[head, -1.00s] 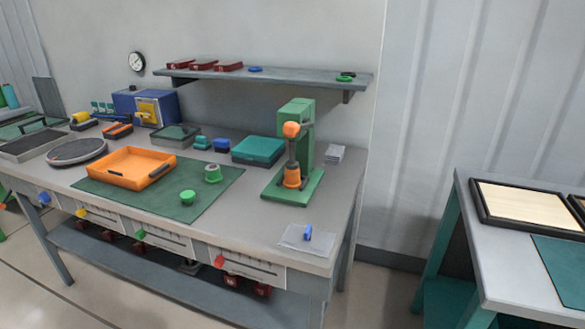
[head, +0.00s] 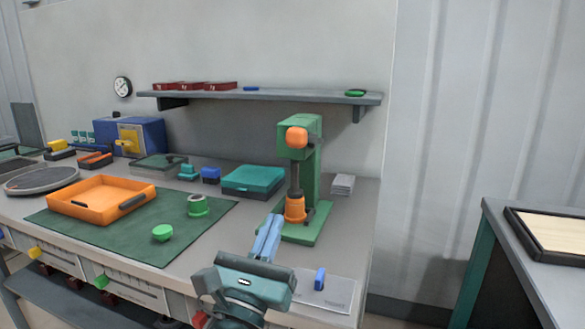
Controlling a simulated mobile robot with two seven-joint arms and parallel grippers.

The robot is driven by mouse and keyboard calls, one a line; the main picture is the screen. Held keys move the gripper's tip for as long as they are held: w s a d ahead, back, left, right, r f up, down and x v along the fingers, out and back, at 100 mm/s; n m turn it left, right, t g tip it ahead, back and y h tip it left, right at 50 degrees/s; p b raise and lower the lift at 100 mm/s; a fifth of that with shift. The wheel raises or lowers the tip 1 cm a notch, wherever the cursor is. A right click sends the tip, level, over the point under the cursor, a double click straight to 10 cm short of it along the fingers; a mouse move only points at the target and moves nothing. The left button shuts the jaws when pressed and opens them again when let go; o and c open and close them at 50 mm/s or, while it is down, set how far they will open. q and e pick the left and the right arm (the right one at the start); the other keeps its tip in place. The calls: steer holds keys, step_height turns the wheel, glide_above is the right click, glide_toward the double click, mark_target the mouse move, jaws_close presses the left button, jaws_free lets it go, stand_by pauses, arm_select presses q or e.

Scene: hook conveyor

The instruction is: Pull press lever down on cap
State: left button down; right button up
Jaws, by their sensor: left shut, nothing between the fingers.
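The green press (head: 312,165) stands at the right part of the workbench. Its lever ends in an orange knob (head: 296,137) high on the front of the press. An orange piece (head: 295,209) sits at the foot of the dark ram, above the green base. I cannot tell whether a cap is under it. My left gripper (head: 268,234) is shut and empty, in front of the press base and well below the knob. A green round piece (head: 162,232) and a green ring-like piece (head: 197,205) lie on the green mat. My right gripper is not in view.
An orange tray (head: 75,209) is on the mat (head: 130,240). A teal box (head: 252,180) stands left of the press. A white sheet with a blue piece (head: 319,278) lies at the front right. A shelf (head: 270,98) hangs behind and above.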

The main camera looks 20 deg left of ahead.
arm_select(q)
steer(key=s+r+p+x, duration=0.1)
steer(key=r+p+x, duration=0.1)
steer(key=x, duration=0.9)
steer(key=shift+s+r+p, duration=0.15)
steer(key=shift+r+p, duration=0.05)
steer(key=shift+p, duration=0.35)
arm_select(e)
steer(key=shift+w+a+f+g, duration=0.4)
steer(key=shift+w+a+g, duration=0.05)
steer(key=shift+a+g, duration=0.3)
arm_select(q)
steer(key=shift+r, duration=0.1)
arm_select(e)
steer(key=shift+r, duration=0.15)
